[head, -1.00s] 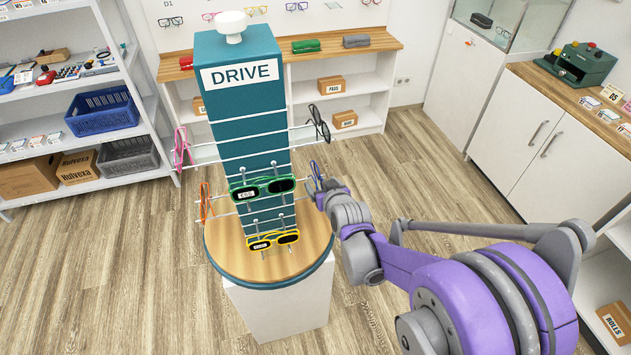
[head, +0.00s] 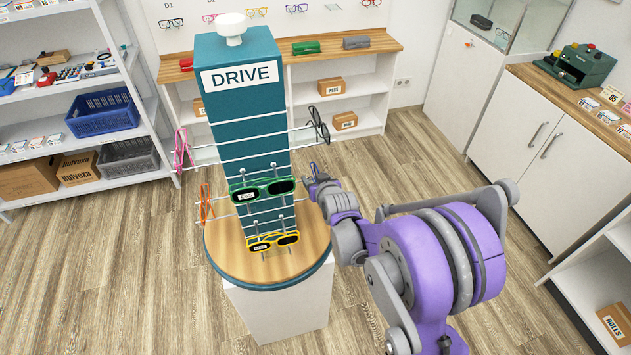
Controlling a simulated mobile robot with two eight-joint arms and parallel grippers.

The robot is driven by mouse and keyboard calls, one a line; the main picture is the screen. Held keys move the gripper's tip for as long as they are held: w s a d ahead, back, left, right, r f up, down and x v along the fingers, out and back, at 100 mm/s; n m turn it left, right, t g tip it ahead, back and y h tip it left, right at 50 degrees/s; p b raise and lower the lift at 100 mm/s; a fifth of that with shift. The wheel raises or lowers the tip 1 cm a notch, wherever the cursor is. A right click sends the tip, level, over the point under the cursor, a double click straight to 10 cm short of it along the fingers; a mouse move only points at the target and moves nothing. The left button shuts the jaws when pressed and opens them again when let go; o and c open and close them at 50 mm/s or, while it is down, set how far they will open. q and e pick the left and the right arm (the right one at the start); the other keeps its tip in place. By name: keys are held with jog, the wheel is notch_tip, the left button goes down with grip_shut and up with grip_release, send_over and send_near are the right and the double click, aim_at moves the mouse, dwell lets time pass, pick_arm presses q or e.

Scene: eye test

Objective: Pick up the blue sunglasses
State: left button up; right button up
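The blue sunglasses (head: 314,167) show as a small blue piece at the right side of the teal display stand (head: 240,95). Most of them is hidden behind my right gripper. My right gripper (head: 310,182) is right at the blue sunglasses, pointing toward the stand. Its fingers are too small and covered to show whether they are open or shut, or whether they touch the glasses. My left gripper is not in view.
Green sunglasses (head: 263,190) and yellow sunglasses (head: 274,241) hang on the stand's front. Black glasses (head: 318,124) hang above my gripper. Pink glasses (head: 181,151) and orange glasses (head: 206,203) hang at left. The round wooden base (head: 300,262) lies below.

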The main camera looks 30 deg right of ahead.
grip_shut()
